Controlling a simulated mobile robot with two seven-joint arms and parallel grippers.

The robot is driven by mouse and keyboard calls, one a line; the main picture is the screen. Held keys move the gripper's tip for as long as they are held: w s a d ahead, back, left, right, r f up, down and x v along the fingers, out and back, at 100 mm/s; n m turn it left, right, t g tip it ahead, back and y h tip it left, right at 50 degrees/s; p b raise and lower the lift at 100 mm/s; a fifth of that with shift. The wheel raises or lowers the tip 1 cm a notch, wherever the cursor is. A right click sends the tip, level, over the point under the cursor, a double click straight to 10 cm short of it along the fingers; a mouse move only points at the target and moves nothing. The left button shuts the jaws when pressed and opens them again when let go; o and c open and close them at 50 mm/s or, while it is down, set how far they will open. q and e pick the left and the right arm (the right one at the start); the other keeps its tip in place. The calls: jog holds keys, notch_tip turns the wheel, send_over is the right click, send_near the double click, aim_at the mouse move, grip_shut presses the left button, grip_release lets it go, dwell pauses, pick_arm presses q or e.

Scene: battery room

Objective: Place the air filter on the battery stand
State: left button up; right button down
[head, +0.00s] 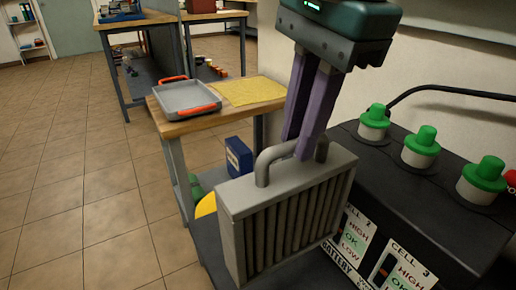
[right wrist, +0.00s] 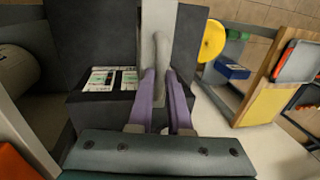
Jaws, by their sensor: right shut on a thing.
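The air filter (head: 290,220) is a grey finned block with a bent tube handle on top. My right gripper (head: 303,150) has its purple fingers shut on that handle and holds the filter upright in front of the battery (head: 430,190). The battery is a black box with green caps on top and cell gauge labels on its front. In the right wrist view the filter's handle (right wrist: 161,52) lies between the fingers (right wrist: 161,95). The filter hides part of the battery's front. I cannot clearly tell the battery stand from the dark surfaces around it. My left gripper is not in view.
A wooden-topped table (head: 180,127) left of the filter holds a grey tray (head: 187,98) with orange handles and a yellow cloth (head: 248,91). A blue box (head: 239,157) and a yellow round thing (head: 206,206) are low beside the filter. Tiled floor is clear at left.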

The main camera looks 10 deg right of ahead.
aim_at(292, 206)
notch_tip(292, 206, down, 11)
jog(key=shift+f+b, duration=0.2)
jog(key=shift+b, duration=0.45)
jog(key=c, duration=1.3)
grip_release()
jog(key=shift+f, duration=0.15)
jog(key=o, duration=0.5)
jog(key=shift+c, duration=0.2)
jog(key=shift+r, duration=0.35)
notch_tip(292, 206, up, 12)
jog(key=s+p, duration=0.1)
jog(key=s, duration=0.1)
jog(key=shift+d+f+p, duration=0.25)
jog(key=shift+d+p, duration=0.1)
jog(key=shift+d, duration=0.05)
